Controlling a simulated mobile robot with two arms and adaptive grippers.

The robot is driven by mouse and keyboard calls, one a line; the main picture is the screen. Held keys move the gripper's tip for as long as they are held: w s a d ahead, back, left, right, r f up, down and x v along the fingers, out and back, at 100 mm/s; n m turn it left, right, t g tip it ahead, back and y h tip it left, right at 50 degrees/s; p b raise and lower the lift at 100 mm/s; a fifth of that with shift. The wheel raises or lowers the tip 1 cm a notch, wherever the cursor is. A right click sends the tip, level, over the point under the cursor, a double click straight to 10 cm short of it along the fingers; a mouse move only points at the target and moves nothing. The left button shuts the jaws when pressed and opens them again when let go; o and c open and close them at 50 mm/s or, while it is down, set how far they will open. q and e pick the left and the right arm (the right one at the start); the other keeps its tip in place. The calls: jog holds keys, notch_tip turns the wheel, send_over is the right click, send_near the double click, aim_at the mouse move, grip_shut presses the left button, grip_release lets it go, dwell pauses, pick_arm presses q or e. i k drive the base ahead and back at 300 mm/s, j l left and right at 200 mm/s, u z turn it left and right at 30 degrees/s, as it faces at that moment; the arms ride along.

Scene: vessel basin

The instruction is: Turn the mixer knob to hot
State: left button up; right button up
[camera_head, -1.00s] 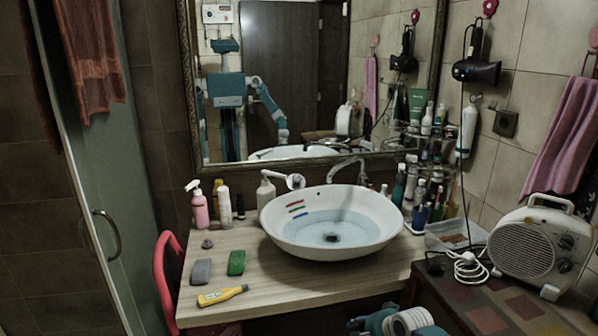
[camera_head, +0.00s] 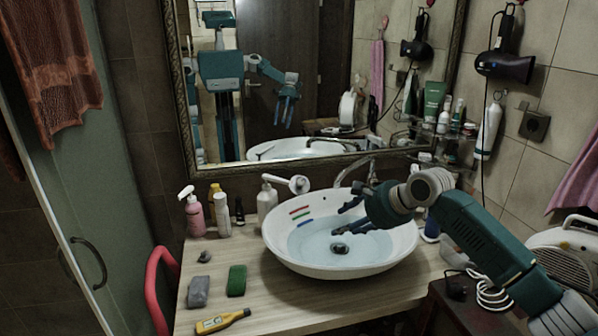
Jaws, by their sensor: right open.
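The white oval basin (camera_head: 285,250) stands on the wooden counter with water and a dark drain in it. The curved metal faucet (camera_head: 352,167) rises behind the basin. Its mixer knob cannot be made out clearly; my right arm covers part of the area by the faucet's base. My right gripper (camera_head: 349,217) is open and empty, with dark fingers pointing left over the basin, in front of the faucet. It appears apart from the faucet. My left gripper is not in view.
A pink pump bottle (camera_head: 191,211) and other bottles stand left of the basin. A yellow tool (camera_head: 222,321), a green sponge (camera_head: 237,281) and a grey sponge (camera_head: 198,292) lie on the counter. The mirror (camera_head: 330,80) hangs behind. A hairdryer (camera_head: 503,66) hangs at right.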

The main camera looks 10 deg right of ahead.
aim_at(300, 182)
jog(key=i, duration=1)
